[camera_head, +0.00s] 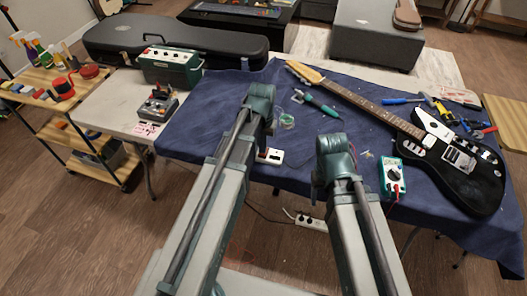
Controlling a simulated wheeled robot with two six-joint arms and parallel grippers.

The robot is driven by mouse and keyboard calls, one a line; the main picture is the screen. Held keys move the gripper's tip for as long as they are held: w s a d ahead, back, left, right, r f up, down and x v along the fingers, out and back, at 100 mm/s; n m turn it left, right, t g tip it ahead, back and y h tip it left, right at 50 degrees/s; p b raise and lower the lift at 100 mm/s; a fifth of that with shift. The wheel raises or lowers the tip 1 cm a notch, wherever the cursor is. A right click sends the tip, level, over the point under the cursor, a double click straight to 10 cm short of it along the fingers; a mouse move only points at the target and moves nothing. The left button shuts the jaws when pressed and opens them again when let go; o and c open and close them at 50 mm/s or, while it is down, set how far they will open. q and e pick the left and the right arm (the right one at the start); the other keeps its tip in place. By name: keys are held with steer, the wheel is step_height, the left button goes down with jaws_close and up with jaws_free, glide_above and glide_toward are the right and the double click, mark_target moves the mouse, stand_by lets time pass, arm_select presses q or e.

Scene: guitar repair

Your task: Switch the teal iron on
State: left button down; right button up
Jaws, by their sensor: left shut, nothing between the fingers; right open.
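The teal iron (322,105) lies on the blue cloth, between the guitar neck and the far end of my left arm. A small clear-and-teal round item (287,121) sits to its left. A small white box (275,157) with a dark and reddish part lies near the cloth's front edge, partly covered by my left arm. I cannot tell whether that part is a switch or what it is set to. Both my arms reach up from the bottom of the picture; their links hide both grippers.
A black guitar (460,175) lies across the right of the table, with a teal multimeter (392,177) beside it. Pliers and a blue screwdriver (403,100) lie behind. A green amplifier (170,66) and a grey pedal (158,104) stand at left. A white power strip (311,223) is below.

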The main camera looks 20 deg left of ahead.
arm_select(q)
steer(key=shift+f+b, duration=0.35)
steer(key=shift+f, duration=0.05)
arm_select(e)
steer(key=shift+f, duration=0.45)
arm_select(q)
steer(key=shift+r, duration=0.15)
arm_select(e)
steer(key=shift+r, duration=0.2)
arm_select(q)
step_height(320, 180, up, 7)
steer(key=p, duration=0.7)
arm_select(e)
step_height(320, 180, up, 7)
steer(key=shift+f, duration=0.15)
